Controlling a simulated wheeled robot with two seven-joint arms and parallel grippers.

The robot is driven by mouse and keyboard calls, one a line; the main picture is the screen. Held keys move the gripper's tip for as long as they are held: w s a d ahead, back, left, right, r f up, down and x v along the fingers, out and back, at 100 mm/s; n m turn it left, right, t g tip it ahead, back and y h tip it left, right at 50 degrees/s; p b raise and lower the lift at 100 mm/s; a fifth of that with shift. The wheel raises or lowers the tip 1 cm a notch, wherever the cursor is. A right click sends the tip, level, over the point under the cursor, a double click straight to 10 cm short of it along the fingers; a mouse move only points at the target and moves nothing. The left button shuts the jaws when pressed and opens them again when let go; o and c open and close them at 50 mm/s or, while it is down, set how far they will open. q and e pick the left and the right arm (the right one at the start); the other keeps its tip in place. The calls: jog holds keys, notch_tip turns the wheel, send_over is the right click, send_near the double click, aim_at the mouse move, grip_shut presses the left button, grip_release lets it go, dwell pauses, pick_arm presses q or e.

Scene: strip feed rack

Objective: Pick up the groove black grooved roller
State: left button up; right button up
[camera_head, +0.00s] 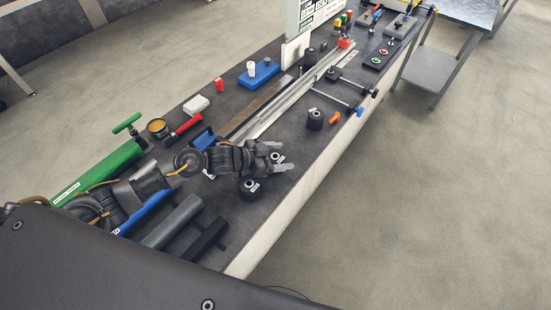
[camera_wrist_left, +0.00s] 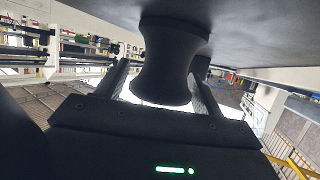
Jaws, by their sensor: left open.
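My left gripper (camera_head: 280,157) is low over the front part of the dark bench, open, with its two fingers apart. A black roller with a waisted, grooved side (camera_wrist_left: 170,62) stands between the fingers in the left wrist view, where the gripper (camera_wrist_left: 163,92) shows at both sides of it. Whether the fingers touch it cannot be told. A second black roller with a white label (camera_head: 250,189) stands just nearer than the gripper. A third black roller (camera_head: 315,120) stands farther along the bench. My right gripper is not seen.
A metal rail (camera_head: 290,98) runs along the bench behind the rollers. Clamp bars (camera_head: 338,99) and an orange piece (camera_head: 334,118) lie beyond. A green cylinder (camera_head: 100,170), a red-handled tool (camera_head: 187,125) and a blue block (camera_head: 258,74) sit at the back. Open floor lies right of the bench.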

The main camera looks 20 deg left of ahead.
pick_arm(q)
jog(key=shift+w+d, duration=0.15)
jog(key=shift+d, duration=0.05)
jog(key=shift+a, duration=0.1)
jog(key=shift+c, duration=0.7)
jog(key=c, duration=1)
jog(key=shift+c, duration=0.2)
jog(key=shift+r+b, duration=0.4)
jog(key=shift+r, duration=0.2)
jog(key=w+a+r+b, duration=0.4)
jog(key=w+a+r, duration=0.4)
jog(key=a+r, duration=0.3)
jog(key=shift+a+r+b, duration=0.2)
jog(key=shift+r+b, duration=0.15)
jog(key=shift+r, duration=0.05)
